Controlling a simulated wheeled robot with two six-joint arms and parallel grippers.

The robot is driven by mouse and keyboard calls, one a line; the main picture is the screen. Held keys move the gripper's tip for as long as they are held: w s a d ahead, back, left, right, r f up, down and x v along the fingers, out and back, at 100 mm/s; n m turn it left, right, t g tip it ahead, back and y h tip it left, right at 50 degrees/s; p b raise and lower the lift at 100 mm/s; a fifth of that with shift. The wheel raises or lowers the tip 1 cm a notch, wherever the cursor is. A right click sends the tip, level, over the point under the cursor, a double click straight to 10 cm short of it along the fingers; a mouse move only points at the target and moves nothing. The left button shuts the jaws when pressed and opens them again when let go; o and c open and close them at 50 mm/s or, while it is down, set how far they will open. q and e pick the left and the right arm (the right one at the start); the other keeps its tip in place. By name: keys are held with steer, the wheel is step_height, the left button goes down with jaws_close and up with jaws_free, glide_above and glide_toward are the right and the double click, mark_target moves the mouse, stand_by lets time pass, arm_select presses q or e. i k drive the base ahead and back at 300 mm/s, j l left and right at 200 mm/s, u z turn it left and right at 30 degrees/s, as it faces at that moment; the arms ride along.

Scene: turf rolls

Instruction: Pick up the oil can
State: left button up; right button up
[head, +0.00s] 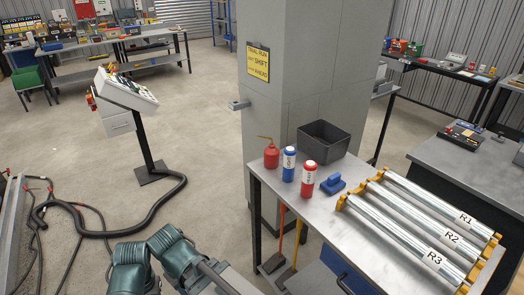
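The oil can (271,156) is red with a thin spout pointing up and to the left. It stands upright at the far left corner of the metal-topped table (322,220), apart from any gripper. A blue bottle with a white label (289,168) stands just right of it, and a red bottle with a white label (308,181) stands nearer to me. Green and grey links of my own arm show at the bottom, left of the table. Neither of my grippers is in view.
A black open bin (323,140) stands behind the bottles, close to a grey pillar (290,80). A control stand (130,95) and cables are on the floor at left.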

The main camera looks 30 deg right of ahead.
mark_target(271, 153)
steer(key=i+j, duration=0.1)
steer(key=i, duration=0.85)
steer(key=i+z, duration=0.1)
steer(key=z, duration=0.8)
